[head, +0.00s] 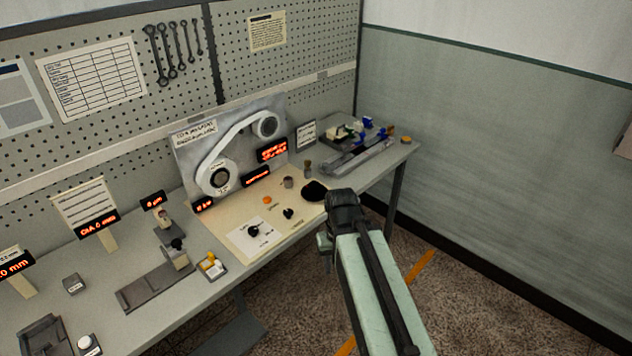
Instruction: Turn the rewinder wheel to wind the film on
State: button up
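No part in view is clearly marked as a rewinder wheel. An upright grey panel (183,152) on the bench carries two round hubs, a lower left one (220,179) and a smaller upper right one (267,126). A pale band (236,137) runs around both hubs. I cannot tell whether it is film. My arm reaches up from the lower right to a dark joint (343,205) in front of the bench edge. The part beyond that joint is mostly hidden behind it, and I see no gripper fingers. Nothing of mine visibly touches the hubs.
Small dark and orange pieces lie on a cream mat (275,232) before the panel. A grey fixture with blue and green parts (360,150) stands at the bench's right end. Slides and lit displays fill the left. Open floor (470,300) lies right of my arm.

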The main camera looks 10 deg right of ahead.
aim_at(314, 191)
jog(key=z, duration=0.05)
jog(key=i, duration=1)
jog(key=u, duration=0.05)
